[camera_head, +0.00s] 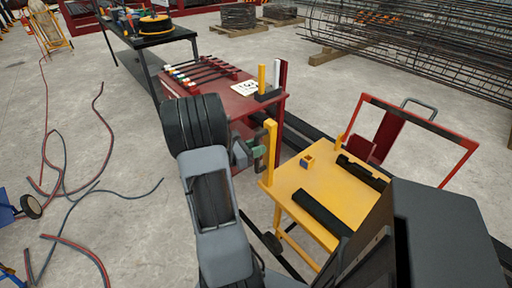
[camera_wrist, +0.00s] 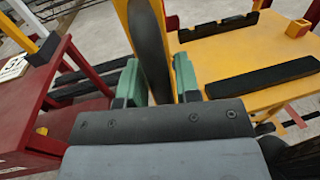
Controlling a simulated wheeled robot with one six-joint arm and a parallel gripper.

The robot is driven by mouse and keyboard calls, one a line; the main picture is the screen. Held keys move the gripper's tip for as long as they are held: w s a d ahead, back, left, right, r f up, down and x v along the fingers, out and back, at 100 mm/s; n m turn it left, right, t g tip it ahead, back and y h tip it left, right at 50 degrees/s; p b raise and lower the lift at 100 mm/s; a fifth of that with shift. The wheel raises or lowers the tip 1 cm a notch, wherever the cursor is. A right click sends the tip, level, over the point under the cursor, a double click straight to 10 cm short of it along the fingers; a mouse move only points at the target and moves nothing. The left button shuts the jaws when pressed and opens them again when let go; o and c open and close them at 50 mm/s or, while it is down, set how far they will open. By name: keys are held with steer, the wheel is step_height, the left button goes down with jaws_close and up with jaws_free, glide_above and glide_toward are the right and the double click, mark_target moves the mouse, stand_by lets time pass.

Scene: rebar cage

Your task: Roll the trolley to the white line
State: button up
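The trolley (camera_head: 318,199) has a yellow top, yellow legs and an upright yellow handle post (camera_head: 269,153) with a dark grip at its near left corner. My gripper (camera_head: 252,150) is at this post. In the wrist view, the green-padded fingers of my gripper (camera_wrist: 160,85) stand close on both sides of the dark grip (camera_wrist: 151,48) and look shut on it. The trolley top (camera_wrist: 235,58) spreads to the right there. I cannot make out a white line for certain in either view.
A red table (camera_head: 235,102) with several tools and a white card stands close to the trolley's left. A red frame (camera_head: 420,128) rises behind the trolley. A rebar cage (camera_head: 420,45) lies at the back right. Hoses (camera_head: 98,188) cross the open floor on the left.

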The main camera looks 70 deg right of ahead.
steer(key=shift+o, duration=1.2)
steer(key=v, duration=1.4)
steer(key=shift+s+d, duration=0.1)
